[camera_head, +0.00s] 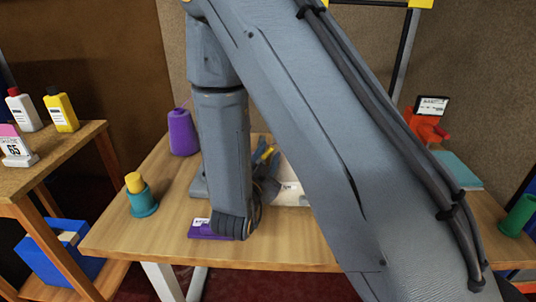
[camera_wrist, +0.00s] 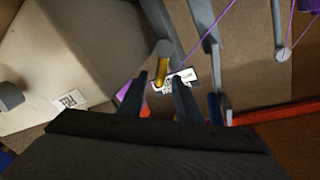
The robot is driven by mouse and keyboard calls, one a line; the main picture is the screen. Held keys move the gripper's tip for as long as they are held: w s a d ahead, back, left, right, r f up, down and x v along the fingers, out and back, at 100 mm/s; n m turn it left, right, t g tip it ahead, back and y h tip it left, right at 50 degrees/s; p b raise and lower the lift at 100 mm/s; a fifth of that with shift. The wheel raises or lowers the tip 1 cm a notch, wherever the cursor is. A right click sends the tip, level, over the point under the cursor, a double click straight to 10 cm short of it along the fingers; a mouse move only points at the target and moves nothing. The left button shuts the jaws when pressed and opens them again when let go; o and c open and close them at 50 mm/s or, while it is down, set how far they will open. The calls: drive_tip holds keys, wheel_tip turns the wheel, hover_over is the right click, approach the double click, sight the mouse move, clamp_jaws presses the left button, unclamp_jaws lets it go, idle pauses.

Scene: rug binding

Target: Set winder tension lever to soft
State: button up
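The tension lever (camera_wrist: 161,68) is a short post with a yellow part and a grey round end, in the middle of the wrist view. A small white label with dark print (camera_wrist: 178,81) lies beside it, too blurred to read. My gripper (camera_wrist: 160,82) has its two dark fingers apart, one on each side of the yellow part in the picture; I cannot tell whether either touches it. In the head view my arm hides most of the winder, and a pale part of it (camera_head: 291,192) shows behind the arm, near a yellow bit (camera_head: 265,153).
Purple thread (camera_wrist: 216,32) runs past grey posts to a purple spool (camera_wrist: 309,5). A purple cone (camera_head: 183,133), a teal holder with a yellow top (camera_head: 141,200) and a red device (camera_head: 424,124) stand on the table (camera_head: 110,240). Bottles (camera_head: 61,110) stand on the left table.

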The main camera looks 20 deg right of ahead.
clamp_jaws()
drive_tip(key=shift+a, duration=0.1)
drive_tip(key=n, duration=0.2)
drive_tip(key=a+n+t, duration=0.1)
drive_tip(key=shift+w+a+r+n+p, duration=0.1)
drive_tip(key=shift+w+r+n+p, duration=0.1)
drive_tip(key=shift+n+p, duration=0.2)
drive_tip(key=shift+w+a+f+n+t+y+p, duration=0.25)
drive_tip(key=shift+a+n+t, duration=0.3)
drive_tip(key=shift+n, duration=1.45)
drive_tip(key=shift+w+a+f+n+t+y+p, duration=0.3)
drive_tip(key=shift+a+n, duration=0.4)
drive_tip(key=shift+n, duration=1.3)
drive_tip(key=shift+w+a+f+n+t+y+p, duration=0.1)
drive_tip(key=shift+a+n+t+y+p, duration=0.35)
drive_tip(key=shift+n, duration=1.55)
drive_tip(key=shift+a, duration=0.15)
